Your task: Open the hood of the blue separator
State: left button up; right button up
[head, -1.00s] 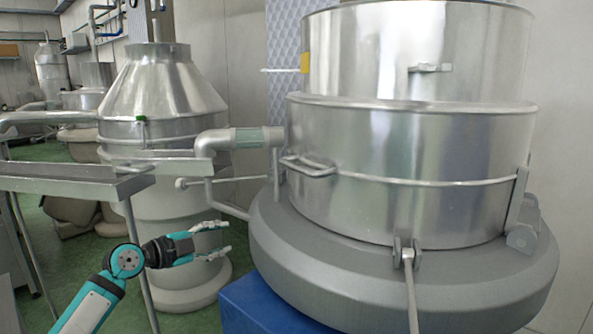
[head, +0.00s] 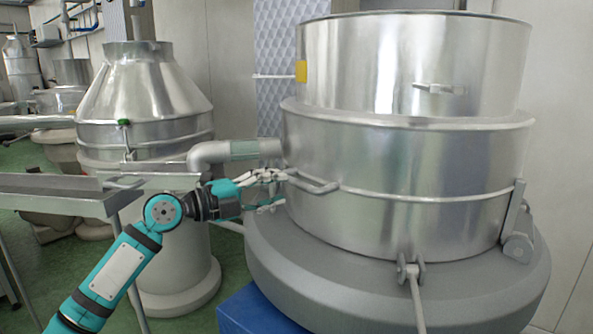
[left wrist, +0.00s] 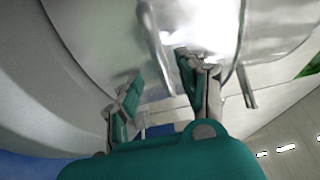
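The separator with the blue base (head: 262,312) stands at the right of the head view. Its steel hood (head: 400,160) sits down on the wide grey rim (head: 290,270). A curved bar handle (head: 318,187) sticks out from the hood's left side. My left gripper (head: 278,188) is at the handle's left end, fingers towards it. In the left wrist view the gripper (left wrist: 160,75) has its two fingers apart, with a metal bar (left wrist: 157,50), likely the handle, just ahead of the gap. I cannot tell whether they touch. My right gripper is out of view.
A steel pipe (head: 215,153) joins the hood just above my left gripper. A second steel separator (head: 150,100) stands behind at left. A metal tray table (head: 60,195) is beside my left arm. A rod with a clamp (head: 413,285) is at the hood's front.

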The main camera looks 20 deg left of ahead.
aim_at(293, 185)
pick_arm(q)
jog(key=p+x, duration=0.1)
jog(key=x, duration=0.3)
jog(key=shift+w+d+r+p, duration=0.2)
jog(key=shift+d+p, duration=0.1)
jog(key=shift+p, duration=0.1)
jog(key=shift+w+d+f, duration=0.15)
jog(key=shift+w+d, duration=0.15)
jog(key=shift+w, duration=0.15)
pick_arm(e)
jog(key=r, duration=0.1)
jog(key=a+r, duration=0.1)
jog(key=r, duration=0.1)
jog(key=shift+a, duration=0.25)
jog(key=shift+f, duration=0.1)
pick_arm(q)
jog(key=shift+c, duration=0.6)
jog(key=c, duration=0.7)
grip_shut()
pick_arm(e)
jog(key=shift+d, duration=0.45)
pick_arm(q)
jog(key=shift+f, duration=0.1)
